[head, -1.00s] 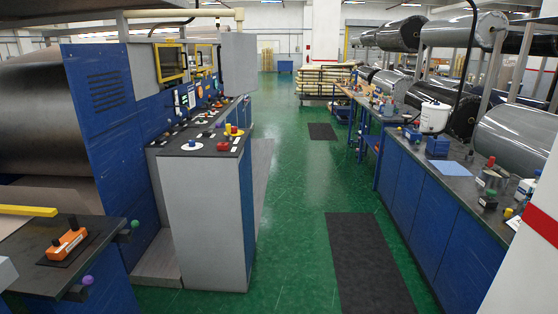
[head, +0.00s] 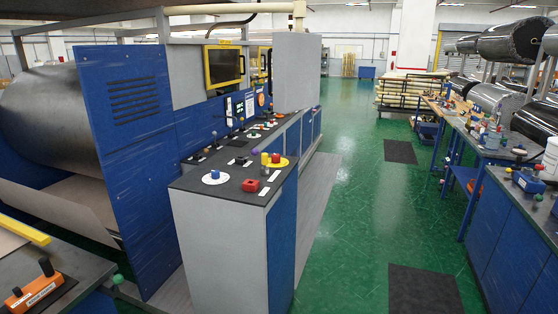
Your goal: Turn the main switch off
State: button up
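I see no switch that I can read as the main switch. A red knob on a yellow round plate (head: 275,160) sits on the dark top of a grey and blue console (head: 218,235). My gripper is not in view.
A blue machine panel (head: 125,150) with a large dark roll (head: 48,115) stands at left. A green floor aisle (head: 345,220) runs clear right of the console, with a dark mat (head: 425,290) on it. Blue cabinets (head: 510,235) line the right side.

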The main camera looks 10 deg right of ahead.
aim_at(276, 158)
jog(key=i+l, duration=0.4)
jog(key=i, duration=0.2)
jog(key=i+l, duration=0.2)
jog(key=i, duration=0.6)
jog(key=i+l+z, duration=0.1)
jog(key=i, duration=0.7)
jog(key=i+l, duration=0.25)
jog(key=i, duration=0.55)
jog(key=z, duration=0.05)
